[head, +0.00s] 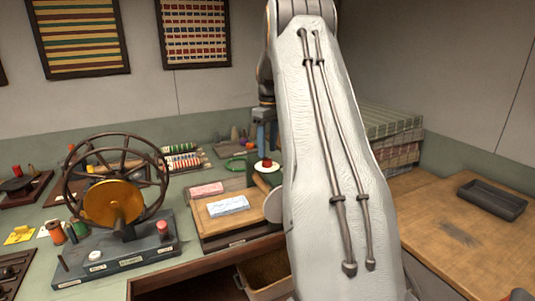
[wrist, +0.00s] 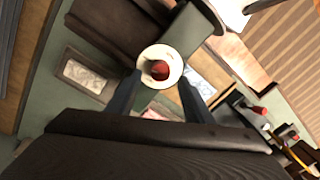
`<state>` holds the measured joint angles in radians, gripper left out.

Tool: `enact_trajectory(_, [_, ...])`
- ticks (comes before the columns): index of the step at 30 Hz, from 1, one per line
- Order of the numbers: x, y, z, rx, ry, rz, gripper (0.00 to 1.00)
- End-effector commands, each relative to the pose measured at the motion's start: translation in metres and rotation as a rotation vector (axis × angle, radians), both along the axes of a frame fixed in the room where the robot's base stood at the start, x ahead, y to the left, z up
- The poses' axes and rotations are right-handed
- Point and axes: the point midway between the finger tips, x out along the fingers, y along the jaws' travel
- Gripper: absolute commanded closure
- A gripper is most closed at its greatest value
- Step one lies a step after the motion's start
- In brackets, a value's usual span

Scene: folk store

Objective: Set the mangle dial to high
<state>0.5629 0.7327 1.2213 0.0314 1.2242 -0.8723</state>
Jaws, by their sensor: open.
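The likely mangle dial is a white disc with a red knob (wrist: 160,69), seen from above in the wrist view. In the head view the red knob and white disc (head: 266,164) sit on top of a dark green housing (head: 262,181) beside a wooden board. My gripper (wrist: 158,92) is open, with one dark finger on each side of the dial's lower part in the wrist view. In the head view its fingers (head: 264,137) point down just above the knob. I cannot tell whether they touch it. Dial markings and setting are unreadable.
My arm hides the space right of the dial in the head view. A wheel machine with a gold disc (head: 113,204) stands left. Pink (head: 206,189) and blue-white (head: 228,205) cloths lie nearby. A dark tray (head: 492,199) lies on the mostly clear right wooden table.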

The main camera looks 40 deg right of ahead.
Motion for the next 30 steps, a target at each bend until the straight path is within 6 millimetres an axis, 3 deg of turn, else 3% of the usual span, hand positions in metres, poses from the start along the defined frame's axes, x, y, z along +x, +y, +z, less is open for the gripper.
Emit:
enact_trajectory(9, [-0.001, 0.002, -0.033, 0.000, 0.000, 0.000, 0.53])
enact_trajectory(18, [0.000, 0.002, -0.037, -0.002, -0.002, 0.000, 0.53])
enact_trajectory(26, [0.000, 0.002, -0.037, -0.001, -0.001, -0.001, 0.94])
enact_trajectory(30, [0.000, 0.002, -0.037, 0.000, -0.002, -0.004, 0.94])
